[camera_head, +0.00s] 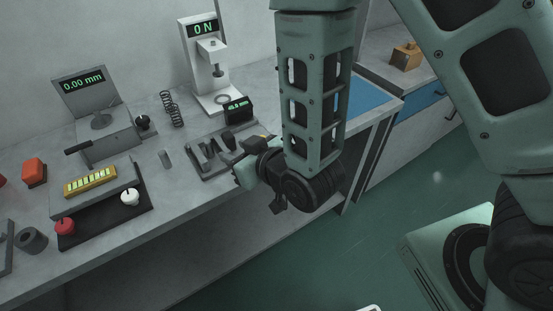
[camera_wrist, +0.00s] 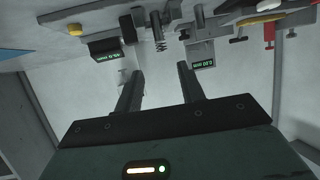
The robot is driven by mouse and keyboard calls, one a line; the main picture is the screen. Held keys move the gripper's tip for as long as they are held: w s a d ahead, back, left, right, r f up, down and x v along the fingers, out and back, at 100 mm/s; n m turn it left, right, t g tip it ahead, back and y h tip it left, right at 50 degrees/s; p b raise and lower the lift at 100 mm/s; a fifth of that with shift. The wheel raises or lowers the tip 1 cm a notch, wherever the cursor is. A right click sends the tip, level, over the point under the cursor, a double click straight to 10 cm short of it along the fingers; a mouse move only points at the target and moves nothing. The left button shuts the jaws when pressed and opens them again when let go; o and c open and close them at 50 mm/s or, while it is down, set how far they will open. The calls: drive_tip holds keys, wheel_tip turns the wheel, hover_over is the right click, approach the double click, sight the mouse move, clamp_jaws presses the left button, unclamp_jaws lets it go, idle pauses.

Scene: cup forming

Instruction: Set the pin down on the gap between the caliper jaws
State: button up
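The pin (camera_head: 165,159) is a small plain grey cylinder standing on the bench, left of the caliper and apart from it; I cannot pick it out surely in the wrist view. The caliper (camera_head: 203,165) lies on the bench, a grey bar with upright jaws and a black readout (camera_head: 238,111) behind it. The readout shows inverted in the wrist view (camera_wrist: 107,50). My gripper (camera_wrist: 160,72) is open, with nothing between its two dark fingers. In the head view it is right of the caliper, at the bench's front edge; its fingertips are hard to make out there.
A spring (camera_head: 172,108), a force gauge (camera_head: 207,65) and a dial device (camera_head: 105,128) stand behind. A black panel with knobs (camera_head: 103,222) and an orange box (camera_head: 33,171) are at left. Bench around the pin is clear.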

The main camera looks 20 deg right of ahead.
drive_tip(key=s+d+r+g+h, duration=0.1)
drive_tip(key=s+d+r+g, duration=0.2)
drive_tip(key=s, duration=0.3)
drive_tip(key=s+d+r+n+g+h, duration=0.1)
drive_tip(key=s+d+r+g+h, duration=0.1)
drive_tip(key=s+g, duration=0.3)
drive_tip(key=s+d+r+n+g+h, duration=0.1)
drive_tip(key=s+d+r+g+h, duration=0.1)
drive_tip(key=s, duration=0.7)
wheel_tip(320, 180, up, 3)
drive_tip(key=shift+d+f+g, duration=0.1)
drive_tip(key=shift+d+g, duration=0.7)
drive_tip(key=shift+g, duration=0.2)
